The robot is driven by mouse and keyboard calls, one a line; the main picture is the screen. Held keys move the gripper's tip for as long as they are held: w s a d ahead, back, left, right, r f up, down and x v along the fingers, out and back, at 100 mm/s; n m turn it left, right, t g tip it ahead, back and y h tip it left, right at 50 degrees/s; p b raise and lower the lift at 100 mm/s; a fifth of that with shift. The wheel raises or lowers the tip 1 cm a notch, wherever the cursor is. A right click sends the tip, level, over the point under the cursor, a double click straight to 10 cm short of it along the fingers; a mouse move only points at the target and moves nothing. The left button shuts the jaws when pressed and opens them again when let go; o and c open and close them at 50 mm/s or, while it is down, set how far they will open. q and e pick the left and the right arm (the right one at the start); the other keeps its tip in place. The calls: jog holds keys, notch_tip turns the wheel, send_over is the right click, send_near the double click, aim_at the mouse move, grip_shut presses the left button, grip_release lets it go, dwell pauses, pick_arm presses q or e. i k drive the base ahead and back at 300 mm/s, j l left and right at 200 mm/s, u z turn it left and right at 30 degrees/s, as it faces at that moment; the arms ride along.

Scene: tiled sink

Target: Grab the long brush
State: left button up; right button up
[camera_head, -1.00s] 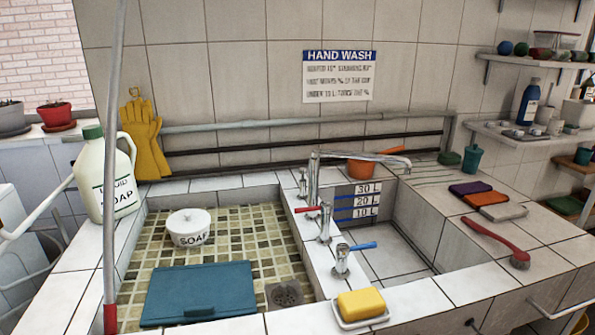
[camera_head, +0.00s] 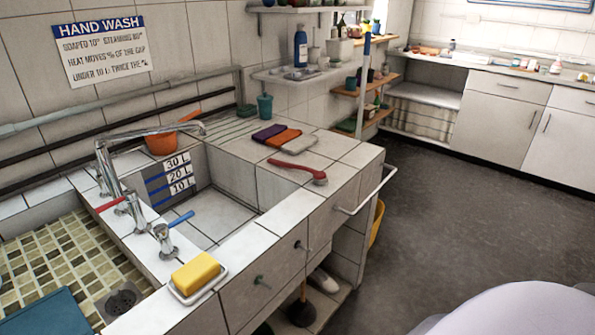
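A red long-handled brush (camera_head: 293,169) lies on the white tiled counter to the right of the sink basin. Its handle points left and its head lies at the right end, near the counter's front right edge. Neither of my grippers is in view, and nothing touches the brush.
Purple, orange and grey folded cloths (camera_head: 284,136) lie just behind the brush. A yellow sponge (camera_head: 196,272) sits on a dish at the front. A metal rail (camera_head: 367,190) sticks out from the counter's front right. Open grey floor (camera_head: 440,215) lies to the right.

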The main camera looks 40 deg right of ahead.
aim_at(321, 177)
jog(key=i+l, duration=0.1)
jog(key=l, duration=0.35)
jog(key=i+l+z, duration=0.15)
jog(key=l, duration=0.7)
jog(key=i+l+z, duration=0.15)
jog(key=l, duration=0.3)
jog(key=i+l, duration=0.15)
jog(key=l, duration=0.25)
jog(key=i+l+z, duration=0.1)
jog(key=l, duration=0.35)
jog(key=i+l+z, duration=0.1)
jog(key=l, duration=0.3)
jog(key=i+l, duration=0.25)
jog(key=l+z, duration=0.05)
jog(key=l, duration=0.1)
